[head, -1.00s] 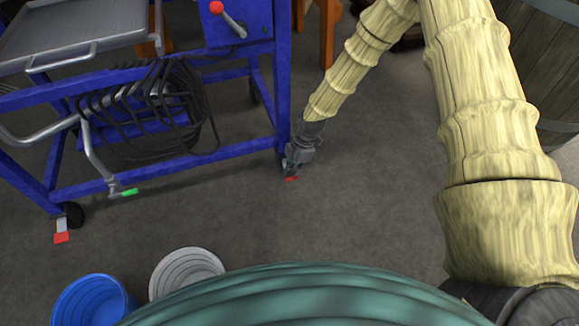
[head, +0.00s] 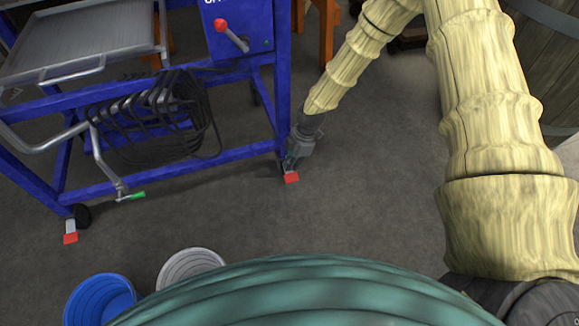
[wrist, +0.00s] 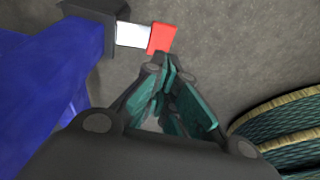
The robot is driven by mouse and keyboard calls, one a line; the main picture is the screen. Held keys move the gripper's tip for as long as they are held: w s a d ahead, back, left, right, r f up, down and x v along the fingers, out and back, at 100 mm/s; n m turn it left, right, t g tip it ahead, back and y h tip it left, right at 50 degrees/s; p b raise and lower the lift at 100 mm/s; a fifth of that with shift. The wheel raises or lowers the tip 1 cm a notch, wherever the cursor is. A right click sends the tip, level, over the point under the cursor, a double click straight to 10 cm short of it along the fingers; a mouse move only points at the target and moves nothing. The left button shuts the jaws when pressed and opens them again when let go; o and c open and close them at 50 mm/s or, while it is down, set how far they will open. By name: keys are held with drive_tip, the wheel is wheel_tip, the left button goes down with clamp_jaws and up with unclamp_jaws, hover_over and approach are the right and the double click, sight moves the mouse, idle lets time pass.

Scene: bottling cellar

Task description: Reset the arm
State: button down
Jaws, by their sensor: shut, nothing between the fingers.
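My gripper (head: 291,163) hangs low at the right front leg of the blue cart, close to a red caster pedal (head: 291,177). In the wrist view my gripper (wrist: 164,62) has its teal fingertips together with nothing between them. The red pedal (wrist: 162,38) with its white arm (wrist: 131,34) shows just beyond the fingertips; I cannot tell whether they touch. My arm, in a pale yellow ribbed cover, reaches down from the upper right in the head view.
The blue cart (head: 180,178) carries a metal tray (head: 80,45), coiled dark hose (head: 150,130) and a red-knobbed lever (head: 221,26). A blue bucket (head: 100,300) and a grey bucket (head: 190,264) stand front left. A wooden barrel (head: 550,60) stands right.

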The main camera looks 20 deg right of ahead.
drive_tip(key=shift+r, duration=0.35)
drive_tip(key=s+a+f+m+p, duration=0.15)
drive_tip(key=s+m, duration=0.25)
drive_tip(key=s, duration=0.5)
drive_tip(key=s+a+f+m+p, duration=0.1)
drive_tip(key=s+a+f+m, duration=0.2)
drive_tip(key=s, duration=0.5)
drive_tip(key=s+d+r+m+h+p, duration=0.15)
drive_tip(key=s+d+m, duration=0.35)
drive_tip(key=s, duration=0.5)
drive_tip(key=s+d+r+m+h+p, duration=0.1)
drive_tip(key=s+d+r+m+p, duration=0.15)
drive_tip(key=s+m, duration=0.6)
wheel_tip(320, 180, up, 37)
drive_tip(key=n+p, duration=0.1)
drive_tip(key=p, duration=3.5)
drive_tip(key=shift+s+d+n, duration=0.15)
drive_tip(key=shift+s+n, duration=0.2)
drive_tip(key=shift+s, duration=0.05)
